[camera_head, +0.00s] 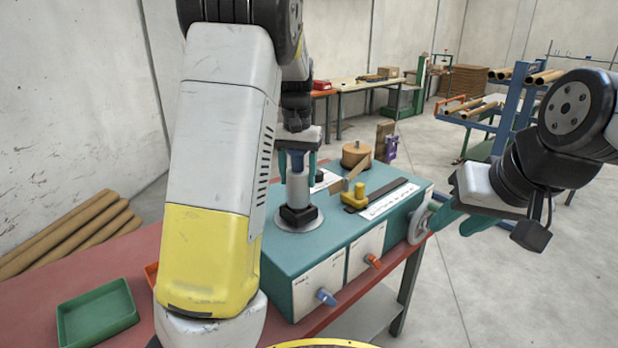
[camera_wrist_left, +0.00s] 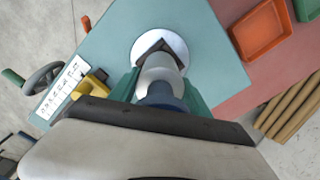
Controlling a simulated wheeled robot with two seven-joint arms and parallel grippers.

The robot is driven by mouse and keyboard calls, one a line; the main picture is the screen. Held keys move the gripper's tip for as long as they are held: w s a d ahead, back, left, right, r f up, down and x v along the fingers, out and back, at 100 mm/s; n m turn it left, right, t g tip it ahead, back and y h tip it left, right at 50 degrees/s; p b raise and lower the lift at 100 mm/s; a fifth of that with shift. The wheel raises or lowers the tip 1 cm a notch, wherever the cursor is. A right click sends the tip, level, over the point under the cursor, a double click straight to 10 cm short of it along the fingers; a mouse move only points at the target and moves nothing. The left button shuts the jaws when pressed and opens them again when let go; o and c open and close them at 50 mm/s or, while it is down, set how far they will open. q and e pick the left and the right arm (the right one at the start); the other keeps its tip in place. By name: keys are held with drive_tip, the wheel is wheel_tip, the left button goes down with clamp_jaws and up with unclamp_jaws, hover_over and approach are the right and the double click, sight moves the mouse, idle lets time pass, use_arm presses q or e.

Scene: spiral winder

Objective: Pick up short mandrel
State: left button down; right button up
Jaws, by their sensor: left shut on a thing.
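The short mandrel (camera_head: 298,188) is a grey upright cylinder with a blue top. It stands over a dark square block on a round silver plate (camera_head: 284,224), on top of the teal winder box (camera_head: 340,233). I cannot tell any gap between it and the block. My left gripper (camera_head: 298,170) points down and is shut on its upper part. The left wrist view shows the mandrel (camera_wrist_left: 160,68) between the teal fingers (camera_wrist_left: 160,92). My right gripper (camera_head: 452,231) is open and empty, right of the box near the handwheel.
A green tray (camera_head: 97,313) and brown tubes (camera_head: 75,238) lie left. Open floor is at right.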

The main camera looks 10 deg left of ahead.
sight(297, 163)
use_arm(q)
drive_tip(key=shift+r, duration=0.45)
wheel_tip(297, 163, up, 2)
drive_tip(key=shift+r, duration=0.15)
drive_tip(key=s+r, duration=0.2)
drive_tip(key=s, duration=1.3)
drive_tip(key=r, duration=0.2)
drive_tip(key=s+r, duration=0.1)
drive_tip(key=r, duration=0.1)
drive_tip(key=shift+a+r, duration=0.15)
drive_tip(key=shift+r, duration=0.1)
